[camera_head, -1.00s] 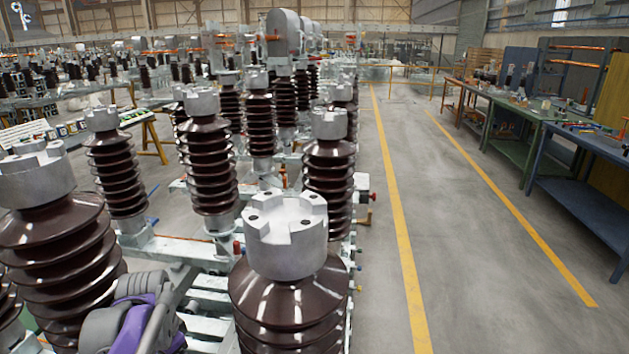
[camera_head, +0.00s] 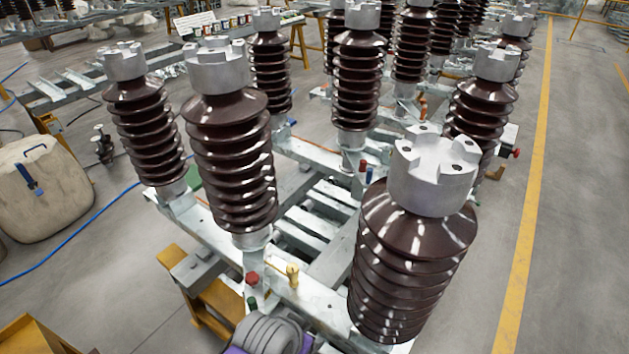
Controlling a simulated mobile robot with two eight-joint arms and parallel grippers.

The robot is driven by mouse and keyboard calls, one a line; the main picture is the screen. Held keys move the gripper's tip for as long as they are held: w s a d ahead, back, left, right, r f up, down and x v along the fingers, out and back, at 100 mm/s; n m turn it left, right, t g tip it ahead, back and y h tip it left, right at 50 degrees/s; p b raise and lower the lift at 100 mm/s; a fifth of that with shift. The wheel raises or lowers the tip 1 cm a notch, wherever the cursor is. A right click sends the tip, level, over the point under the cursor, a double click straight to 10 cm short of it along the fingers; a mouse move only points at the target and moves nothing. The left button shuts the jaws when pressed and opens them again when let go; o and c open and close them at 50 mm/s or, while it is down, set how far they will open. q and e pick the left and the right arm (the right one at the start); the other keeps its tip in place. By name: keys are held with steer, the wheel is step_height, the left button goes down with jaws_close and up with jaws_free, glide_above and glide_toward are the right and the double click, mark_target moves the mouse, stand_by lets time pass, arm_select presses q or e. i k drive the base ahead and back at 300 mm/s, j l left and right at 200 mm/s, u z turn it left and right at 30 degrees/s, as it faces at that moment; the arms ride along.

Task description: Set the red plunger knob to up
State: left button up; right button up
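A red knob (camera_head: 253,278) stands on the near beam of the frame, beside a yellow fitting (camera_head: 292,274) and above a small green knob (camera_head: 252,303). A second red knob (camera_head: 362,166) sits farther back on the middle crossbeam, near a blue one (camera_head: 369,175). A third red knob (camera_head: 516,153) sticks out at the frame's right side. I cannot tell from this view which one the task names, or whether any is up or down. A grey and purple part of my arm shows at the bottom edge, just below the nearest red knob. No gripper fingers are visible.
Tall brown ribbed insulators with grey metal caps crowd the frame, the nearest (camera_head: 412,265) right of centre and another (camera_head: 232,160) behind the near red knob. A yellow trestle (camera_head: 215,308) supports the frame. A beige sack (camera_head: 42,190) stands left. Floor is clear right.

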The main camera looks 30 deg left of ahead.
mark_target(252, 278)
steer(key=u, duration=1)
